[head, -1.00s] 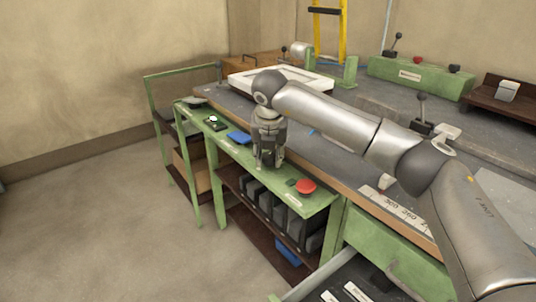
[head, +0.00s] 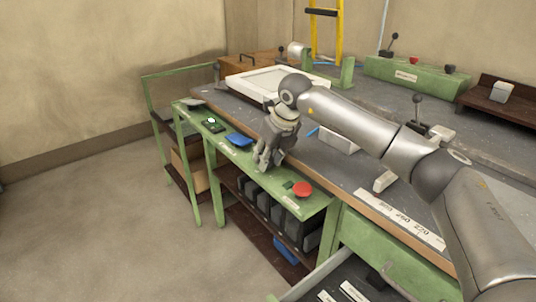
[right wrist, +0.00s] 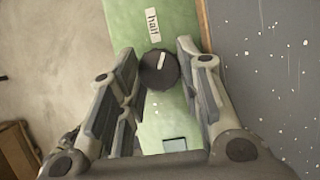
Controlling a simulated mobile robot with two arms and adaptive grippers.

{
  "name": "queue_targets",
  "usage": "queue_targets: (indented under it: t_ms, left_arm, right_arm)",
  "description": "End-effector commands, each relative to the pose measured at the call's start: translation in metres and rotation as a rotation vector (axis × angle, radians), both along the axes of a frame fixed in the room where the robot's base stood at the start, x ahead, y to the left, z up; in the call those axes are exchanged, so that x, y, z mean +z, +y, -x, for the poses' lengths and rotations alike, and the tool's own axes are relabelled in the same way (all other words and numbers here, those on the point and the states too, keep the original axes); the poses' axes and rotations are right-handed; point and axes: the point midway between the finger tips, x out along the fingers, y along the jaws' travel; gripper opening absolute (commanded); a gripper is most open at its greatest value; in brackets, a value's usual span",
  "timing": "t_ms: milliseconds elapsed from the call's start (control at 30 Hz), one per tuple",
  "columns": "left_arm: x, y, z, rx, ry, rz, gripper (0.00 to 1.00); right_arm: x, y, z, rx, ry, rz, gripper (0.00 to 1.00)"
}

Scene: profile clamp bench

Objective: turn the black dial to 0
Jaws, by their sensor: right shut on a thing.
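The black dial (right wrist: 152,72) shows in the right wrist view on the green panel (right wrist: 160,112). It is round, with a white mark running from its middle toward its upper edge. A label reading "half" (right wrist: 153,25) lies just above it. My right gripper (right wrist: 157,53) has one finger on each side of the dial and is shut on it. In the head view my right gripper (head: 264,162) is tilted, fingers down at the green shelf, and hides the dial. No "0" label can be read. My left gripper is not in view.
A red button (head: 302,189) is on the shelf to the right of the gripper, and a blue piece (head: 238,139) to its left. A small dark device with a white light (head: 211,122) lies further left. The grey bench top (head: 340,172) runs behind.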

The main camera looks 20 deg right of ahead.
Motion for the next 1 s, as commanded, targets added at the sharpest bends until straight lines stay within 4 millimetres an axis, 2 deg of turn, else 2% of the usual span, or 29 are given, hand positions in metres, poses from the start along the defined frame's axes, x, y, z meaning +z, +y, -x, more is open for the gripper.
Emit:
queue_targets:
  t_ms: [500,533,600,1000]
  left_arm:
    - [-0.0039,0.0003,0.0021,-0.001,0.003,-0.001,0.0]
    - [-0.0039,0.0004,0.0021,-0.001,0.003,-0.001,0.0]
    - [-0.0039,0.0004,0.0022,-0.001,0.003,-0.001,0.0]
    - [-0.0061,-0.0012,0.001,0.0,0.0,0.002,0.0]
  right_arm:
    - [0.0,-0.0004,-0.0004,0.019,-0.002,0.0,0.09]
    - [0.0,-0.0004,-0.0004,0.018,-0.001,0.0,0.35]
    - [-0.0001,-0.0003,-0.0003,0.018,-0.001,0.0,0.42]
    - [-0.001,-0.0005,-0.0002,-0.009,-0.001,0.001,0.42]
